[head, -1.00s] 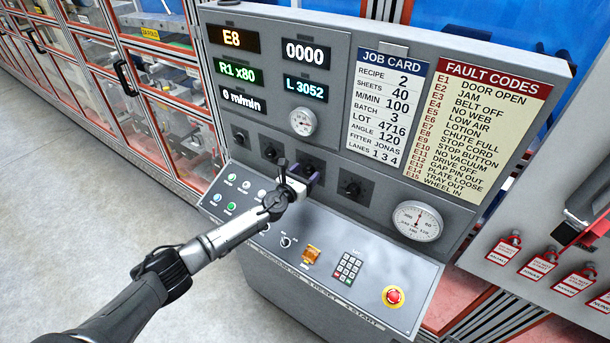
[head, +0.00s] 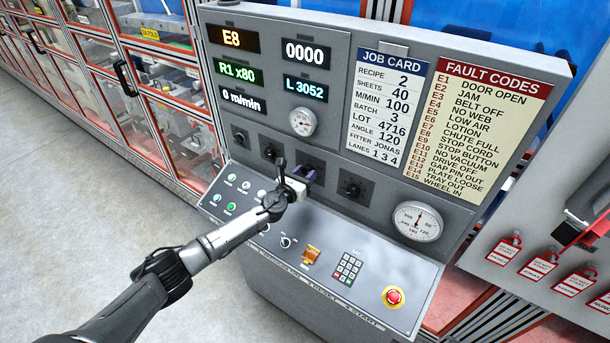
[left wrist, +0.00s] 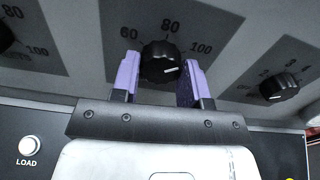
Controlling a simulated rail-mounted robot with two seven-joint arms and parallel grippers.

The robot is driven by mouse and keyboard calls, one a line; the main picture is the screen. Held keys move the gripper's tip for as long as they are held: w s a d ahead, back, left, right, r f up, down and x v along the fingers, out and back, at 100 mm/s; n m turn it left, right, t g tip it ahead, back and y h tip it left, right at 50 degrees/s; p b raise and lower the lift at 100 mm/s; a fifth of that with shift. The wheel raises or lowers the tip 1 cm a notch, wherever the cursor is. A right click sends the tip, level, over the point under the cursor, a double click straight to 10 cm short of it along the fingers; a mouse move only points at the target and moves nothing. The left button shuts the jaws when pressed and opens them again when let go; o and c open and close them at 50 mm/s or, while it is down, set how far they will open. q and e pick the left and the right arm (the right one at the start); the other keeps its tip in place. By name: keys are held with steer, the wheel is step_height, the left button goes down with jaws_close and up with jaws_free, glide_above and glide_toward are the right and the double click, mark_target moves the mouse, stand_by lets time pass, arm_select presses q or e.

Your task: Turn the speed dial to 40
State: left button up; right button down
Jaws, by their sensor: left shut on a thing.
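A black dial knob (left wrist: 160,68) with a white pointer line sits on a dark plate marked 60, 80 and 100 in the left wrist view. The pointer line lies toward the right, slightly downward. The lower part of the scale and any name label are hidden. My right gripper is not in view.
Other dials flank it: one to the right (head: 352,187) and one to the left (head: 270,152). Below are buttons, a keypad (head: 347,267) and a red stop button (head: 393,297). A display (head: 240,99) reads 0 m/min. A job card (head: 387,108) shows M/MIN 100.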

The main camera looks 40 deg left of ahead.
arm_select(q)
steer(key=n, duration=0.4)
steer(key=shift+b, duration=0.4)
steer(key=n, duration=0.4)
steer(key=shift+d+n, duration=0.1)
steer(key=shift+n, duration=0.3)
steer(key=n, duration=0.4)
steer(key=shift+n, duration=0.3)
steer(key=n, duration=0.4)
steer(key=shift+r+p, duration=0.15)
steer(key=shift+p, duration=0.15)
steer(key=n+p, duration=0.1)
steer(key=n, duration=0.8)
steer(key=shift+n+p, duration=0.3)
steer(key=shift+p, duration=0.1)
steer(key=n, duration=0.4)
steer(key=shift+p, duration=0.3)
steer(key=shift+n, duration=2)
